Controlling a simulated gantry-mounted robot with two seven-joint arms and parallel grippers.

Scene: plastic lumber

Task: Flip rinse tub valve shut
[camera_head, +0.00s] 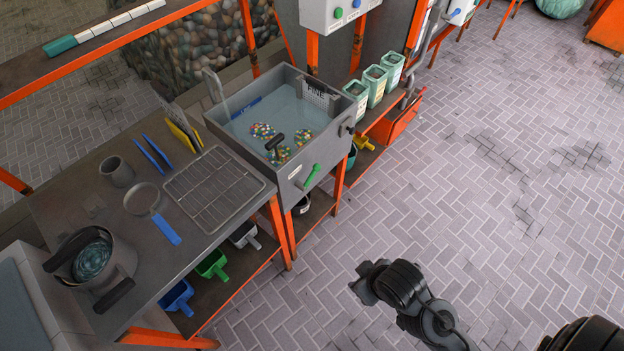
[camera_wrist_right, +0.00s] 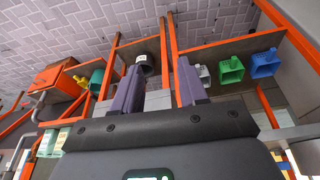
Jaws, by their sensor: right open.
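The grey rinse tub (camera_head: 232,129) holds water and colourful pellets. A green valve lever (camera_head: 312,176) is on its front face, tilted with its upper end to the right. A black knob (camera_head: 348,130) sits at the tub's right corner. My right gripper (camera_head: 358,284) is over the floor, lower right of the tub and well apart from the lever. In the right wrist view, its two dark fingers are spread with nothing between them (camera_wrist_right: 160,66). I cannot make out the lever in that view. My left gripper is not in view.
A workbench with a wire rack (camera_head: 214,187), a strainer (camera_head: 142,199) and a pot (camera_head: 97,262) stands left of the tub. Orange posts (camera_head: 339,185) and a lower shelf with coloured scoops (camera_head: 212,264) are below. Pale green bins (camera_head: 374,84) stand behind right. The brick floor is clear.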

